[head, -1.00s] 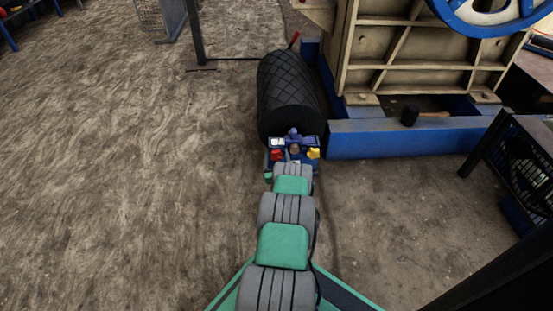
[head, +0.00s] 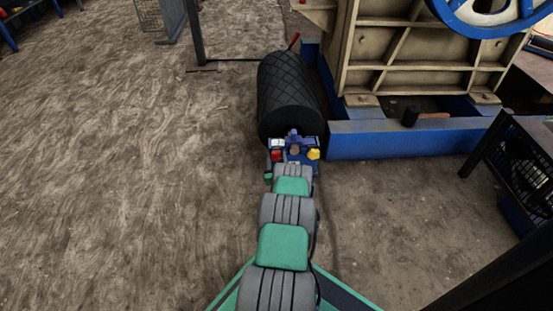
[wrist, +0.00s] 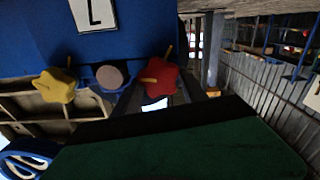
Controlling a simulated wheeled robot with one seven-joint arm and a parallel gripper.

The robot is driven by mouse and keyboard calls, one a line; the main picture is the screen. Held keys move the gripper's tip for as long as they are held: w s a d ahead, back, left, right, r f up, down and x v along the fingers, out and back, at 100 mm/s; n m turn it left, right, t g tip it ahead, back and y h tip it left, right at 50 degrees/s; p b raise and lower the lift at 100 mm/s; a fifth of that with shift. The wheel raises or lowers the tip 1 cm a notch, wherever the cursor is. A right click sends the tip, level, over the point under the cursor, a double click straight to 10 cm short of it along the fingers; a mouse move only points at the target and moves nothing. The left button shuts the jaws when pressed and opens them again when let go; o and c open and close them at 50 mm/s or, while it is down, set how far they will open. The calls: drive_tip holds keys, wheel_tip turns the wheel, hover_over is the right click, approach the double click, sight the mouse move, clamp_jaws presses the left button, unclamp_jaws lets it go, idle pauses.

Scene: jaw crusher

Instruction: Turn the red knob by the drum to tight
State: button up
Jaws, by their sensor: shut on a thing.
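The red star-shaped knob (wrist: 162,80) is on the blue bracket (wrist: 45,35) in the wrist view, with a yellow stripe on it pointing left. A separate yellow mark (wrist: 169,51) is on the bracket beyond it. My gripper (wrist: 163,88) is shut on the red knob, with a dark finger on either side. In the head view the red knob (head: 277,155) is small, at the near end of the black drum (head: 289,92). My gripper's fingers are hard to make out there.
A yellow star knob (wrist: 55,86) is on the same bracket, left of a round bolt end (wrist: 110,77). A white plate marked L (wrist: 93,13) is above. The blue crusher frame (head: 400,141) stands right of the drum.

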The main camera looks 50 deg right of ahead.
drive_tip(key=shift+m, duration=0.4)
drive_tip(key=m, duration=0.4)
drive_tip(key=shift+s+d+m, duration=0.15)
drive_tip(key=shift+m, duration=0.25)
drive_tip(key=m, duration=0.5)
drive_tip(key=shift+s+f, duration=0.1)
drive_tip(key=m, duration=0.5)
drive_tip(key=shift+d+f+m, duration=0.1)
drive_tip(key=shift+d+m, duration=0.05)
drive_tip(key=shift+m, duration=0.25)
drive_tip(key=m, duration=0.5)
drive_tip(key=shift+s+f+m, duration=0.1)
drive_tip(key=shift+f+m, duration=0.05)
drive_tip(key=shift+m, duration=0.15)
drive_tip(key=o, duration=1.1)
drive_tip(key=shift+o, duration=1.3)
